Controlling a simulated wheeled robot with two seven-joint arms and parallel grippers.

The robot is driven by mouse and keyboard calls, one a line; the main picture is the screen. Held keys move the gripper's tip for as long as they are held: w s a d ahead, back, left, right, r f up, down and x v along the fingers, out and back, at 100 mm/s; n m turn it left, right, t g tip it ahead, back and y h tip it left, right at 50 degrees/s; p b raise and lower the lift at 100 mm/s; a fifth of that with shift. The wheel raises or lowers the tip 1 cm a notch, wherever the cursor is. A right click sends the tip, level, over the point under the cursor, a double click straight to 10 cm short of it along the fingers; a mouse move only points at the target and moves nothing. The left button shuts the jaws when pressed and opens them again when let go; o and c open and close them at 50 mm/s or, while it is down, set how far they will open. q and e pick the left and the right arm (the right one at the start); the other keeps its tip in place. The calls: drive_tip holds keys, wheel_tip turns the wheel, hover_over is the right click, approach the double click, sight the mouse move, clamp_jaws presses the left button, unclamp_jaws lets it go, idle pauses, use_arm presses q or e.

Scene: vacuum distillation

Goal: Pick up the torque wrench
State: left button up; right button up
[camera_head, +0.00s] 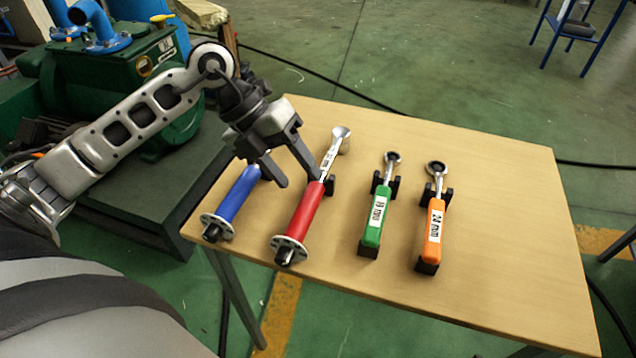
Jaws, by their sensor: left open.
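My left gripper (299,183) is open above the left part of the wooden table, its fingers pointing down. One fingertip shows beside the upper end of a red-handled tool (305,212); the other is near the upper end of a blue-handled tool (239,194). Both tools have a round metal disc at the near end. The red one has a silver shaft and head at the far end; the blue one's far end is hidden behind my gripper. Which one is the torque wrench I cannot tell for sure. My right gripper does not show.
A green 18 mm wrench (375,219) and an orange 24 mm wrench (435,228) rest in black holders to the right. The table's (520,230) right side is clear. A green machine (115,70) stands behind the left arm.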

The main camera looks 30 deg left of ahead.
sight(309, 189)
use_arm(q)
drive_tip(key=x, duration=0.4)
drive_tip(key=shift+d+f, duration=0.2)
drive_tip(key=shift+f, duration=0.1)
drive_tip(key=c, duration=1)
drive_tip(key=shift+r, duration=0.1)
clamp_jaws()
drive_tip(key=shift+r, duration=0.15)
